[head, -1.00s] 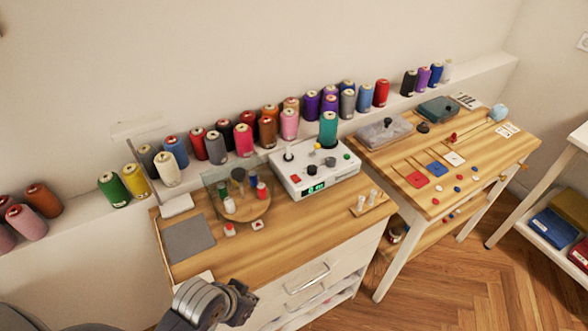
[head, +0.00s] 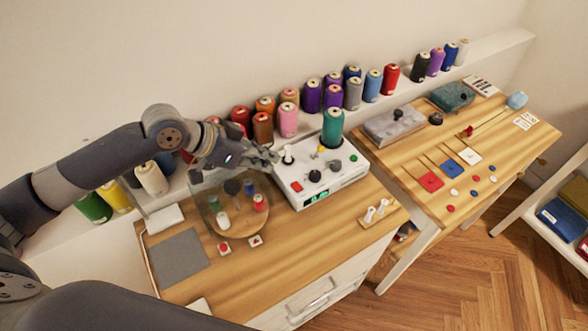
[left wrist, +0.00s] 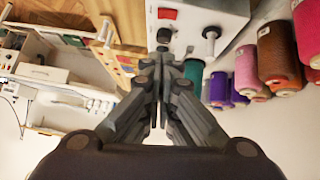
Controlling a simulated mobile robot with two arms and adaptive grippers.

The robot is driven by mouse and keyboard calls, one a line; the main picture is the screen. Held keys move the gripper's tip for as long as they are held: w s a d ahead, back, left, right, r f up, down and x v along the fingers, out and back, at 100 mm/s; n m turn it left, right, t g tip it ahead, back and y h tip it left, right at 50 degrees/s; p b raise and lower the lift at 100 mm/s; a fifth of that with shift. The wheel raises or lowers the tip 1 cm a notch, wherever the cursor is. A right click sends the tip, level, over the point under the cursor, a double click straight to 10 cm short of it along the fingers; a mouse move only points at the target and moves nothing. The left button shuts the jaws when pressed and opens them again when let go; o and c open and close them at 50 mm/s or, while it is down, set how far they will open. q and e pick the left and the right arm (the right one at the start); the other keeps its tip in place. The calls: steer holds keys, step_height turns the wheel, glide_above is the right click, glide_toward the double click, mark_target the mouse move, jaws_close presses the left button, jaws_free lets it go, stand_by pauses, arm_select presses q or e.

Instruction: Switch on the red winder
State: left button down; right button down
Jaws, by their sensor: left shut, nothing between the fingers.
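The white winder box (head: 325,176) stands at the back of the near wooden cabinet. Its front panel has a red square button (head: 297,187), a green lit display (head: 316,196) and several knobs. A teal thread cone (head: 333,127) stands at its back edge. My left gripper (head: 272,154) is shut and empty, at the box's left back side by a dark post with a white base. In the left wrist view the fingertips (left wrist: 162,48) point at the box, with the red button (left wrist: 167,13) close beyond them. My right gripper is out of view.
A round wooden stand (head: 240,215) with small spools behind a clear guard is just below my left gripper. Thread cones (head: 288,119) line the wall ledge. A grey mat (head: 178,257) lies at left. A second table (head: 480,205) with coloured cards is at right.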

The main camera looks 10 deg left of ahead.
arm_select(q)
steer(key=p, duration=0.2)
glide_above(296, 188)
steer(key=f, duration=0.5)
steer(key=shift+s+a+f, duration=0.1)
steer(key=shift+a+f, duration=0.3)
steer(key=f, duration=0.1)
steer(key=f+p, duration=0.1)
steer(key=f, duration=0.1)
steer(key=shift+d+f, duration=0.3)
steer(key=shift+d, duration=0.05)
steer(key=shift+f, duration=0.65)
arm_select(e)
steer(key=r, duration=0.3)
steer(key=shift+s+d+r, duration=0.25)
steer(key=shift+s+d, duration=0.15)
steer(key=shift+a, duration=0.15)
